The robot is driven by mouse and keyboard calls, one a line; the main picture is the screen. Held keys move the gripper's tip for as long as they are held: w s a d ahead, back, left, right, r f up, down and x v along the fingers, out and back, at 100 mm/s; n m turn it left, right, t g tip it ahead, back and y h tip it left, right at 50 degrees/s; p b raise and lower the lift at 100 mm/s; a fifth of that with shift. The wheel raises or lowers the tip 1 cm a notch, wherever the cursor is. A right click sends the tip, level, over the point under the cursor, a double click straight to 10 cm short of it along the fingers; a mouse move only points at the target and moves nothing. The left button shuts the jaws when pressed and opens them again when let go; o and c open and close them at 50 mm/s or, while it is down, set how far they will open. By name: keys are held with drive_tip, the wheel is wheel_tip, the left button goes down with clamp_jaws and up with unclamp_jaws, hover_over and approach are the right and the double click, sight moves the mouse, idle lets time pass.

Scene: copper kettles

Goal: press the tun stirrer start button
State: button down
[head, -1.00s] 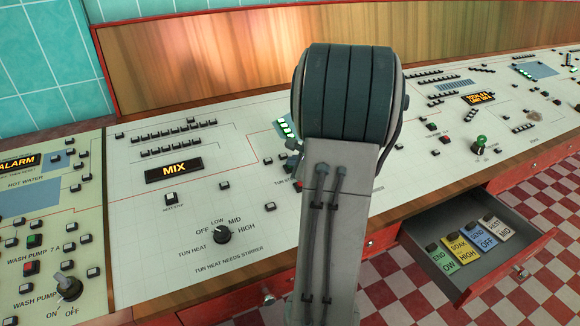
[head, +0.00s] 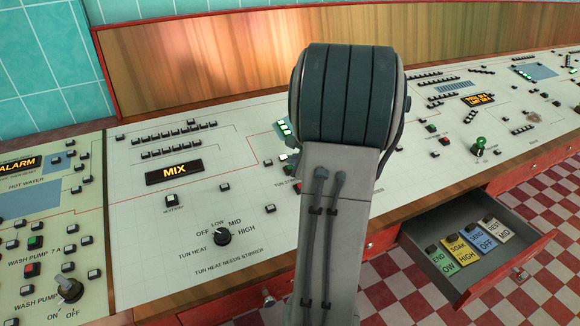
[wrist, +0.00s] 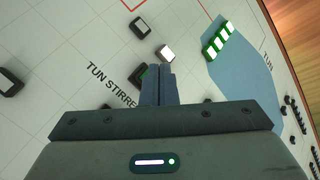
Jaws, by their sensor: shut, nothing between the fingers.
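In the wrist view, the words TUN STIRRER (wrist: 110,82) run across the pale panel, the last letters cut off by my fingers. A dark-framed green button (wrist: 142,73) sits at the end of that label, partly hidden behind my fingertips. My gripper (wrist: 158,70) is shut and empty, its tips over or beside that button. I cannot tell whether they touch it. A button with a bright white cap (wrist: 168,53) lies just beyond the tips. In the head view, my arm hides the gripper and most of this spot.
A blue tank drawing (wrist: 238,75) with a lit green bar gauge (wrist: 218,41) lies right of the fingers. Other buttons (wrist: 140,28) stand nearby.

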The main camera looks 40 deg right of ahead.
drive_tip(key=shift+s+a+r+p, duration=0.1)
drive_tip(key=shift+s+r+p, duration=0.05)
drive_tip(key=shift+r+p, duration=0.55)
drive_tip(key=shift+s+r+p, duration=0.2)
drive_tip(key=shift+r+p, duration=0.15)
drive_tip(key=shift+r, duration=0.6)
drive_tip(key=shift+s+a+r+p, duration=0.1)
drive_tip(key=shift+s+r+p, duration=0.05)
drive_tip(key=shift+r+p, duration=0.55)
